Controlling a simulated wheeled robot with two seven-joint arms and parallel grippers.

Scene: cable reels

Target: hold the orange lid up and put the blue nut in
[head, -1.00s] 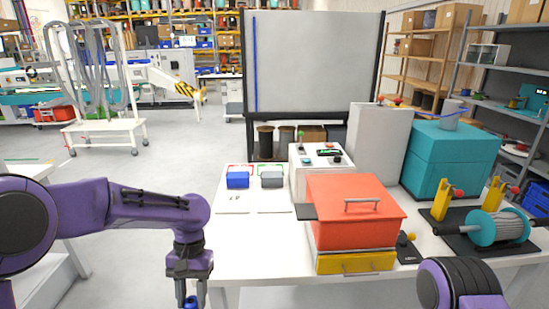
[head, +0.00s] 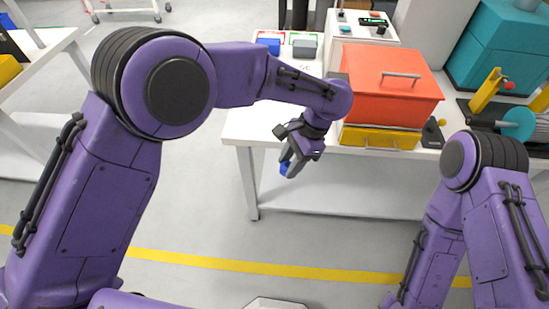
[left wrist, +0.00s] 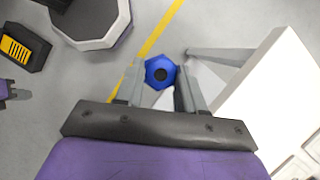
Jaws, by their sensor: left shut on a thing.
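The blue nut (left wrist: 161,72) is a blue hexagonal piece with a dark round hole. In the left wrist view it sits between the two grey fingers of my left gripper (left wrist: 160,82), which is shut on it. In the head view the left gripper (head: 289,163) points down just off the table's front edge, left of the orange box, and the nut (head: 284,169) shows partly behind the fingers. The orange lid (head: 390,72) has a metal bar handle and lies flat on the orange box, above a yellow drawer. My right gripper is out of view; only my right arm shows.
The white table (head: 240,124) has a bare strip left of the orange box. A blue bin (head: 269,46) and a grey bin (head: 304,49) stand at its back. A control box (head: 362,31) stands behind the orange box. A reel (head: 518,124) lies at right.

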